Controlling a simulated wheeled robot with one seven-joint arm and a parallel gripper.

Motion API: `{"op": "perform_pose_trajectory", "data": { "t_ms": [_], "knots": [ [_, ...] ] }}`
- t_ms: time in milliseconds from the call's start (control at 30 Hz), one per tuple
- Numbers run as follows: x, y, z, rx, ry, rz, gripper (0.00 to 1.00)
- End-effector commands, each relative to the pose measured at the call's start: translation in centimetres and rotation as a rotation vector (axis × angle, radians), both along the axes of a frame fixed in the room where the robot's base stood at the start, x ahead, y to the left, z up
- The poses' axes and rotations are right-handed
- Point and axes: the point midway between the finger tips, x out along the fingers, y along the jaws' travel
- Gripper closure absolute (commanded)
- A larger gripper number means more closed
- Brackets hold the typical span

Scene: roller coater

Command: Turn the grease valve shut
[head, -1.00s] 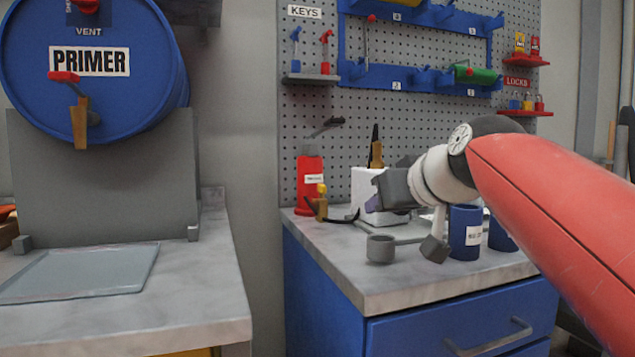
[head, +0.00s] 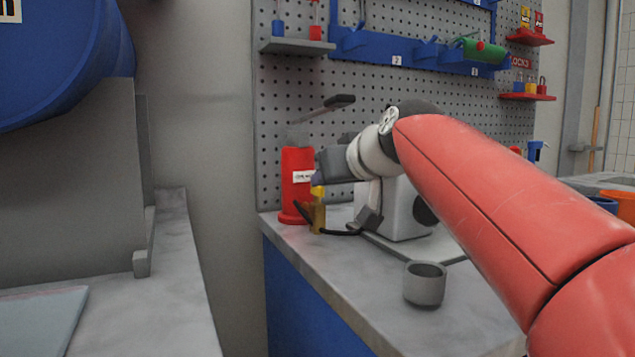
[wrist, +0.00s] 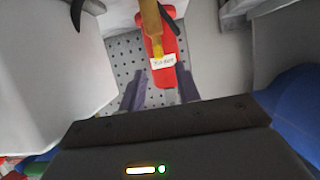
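The red grease pump (head: 296,172) stands upright with a white label at the back left of the right-hand bench. A small brass valve with a yellow handle (head: 318,213) sits at its lower right side. A black hose runs from it. In the wrist view the red pump (wrist: 172,72) shows beyond my fingers, with the brass and yellow valve (wrist: 151,20) in front of it. My gripper (wrist: 160,88) is open, its two purple-grey fingers apart with nothing between them. In the head view my gripper (head: 318,178) is close to the valve and pump; exact contact cannot be told.
A white and grey machine (head: 402,210) stands right behind my wrist. A grey cup (head: 425,284) stands on the bench (head: 385,318) nearer the front. A pegboard (head: 385,90) with a shelf and racks rises behind. The blue drum (head: 60,65) is at the left.

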Motion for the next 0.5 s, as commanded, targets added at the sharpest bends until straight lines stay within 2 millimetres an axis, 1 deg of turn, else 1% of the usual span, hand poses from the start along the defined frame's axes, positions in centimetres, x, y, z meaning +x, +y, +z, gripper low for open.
{"op": "perform_pose_trajectory", "data": {
  "t_ms": [33,200,333,500],
  "knots": [
    [0.9,0.4,-0.4,-0.001,0.004,0.001,0.67],
    [3.0,1.3,-1.3,0.000,0.002,0.001,0.67],
    [3.9,1.7,-1.8,0.000,0.002,0.002,0.67],
    [4.2,1.8,-1.9,0.000,0.000,0.001,0.67]
  ]
}}
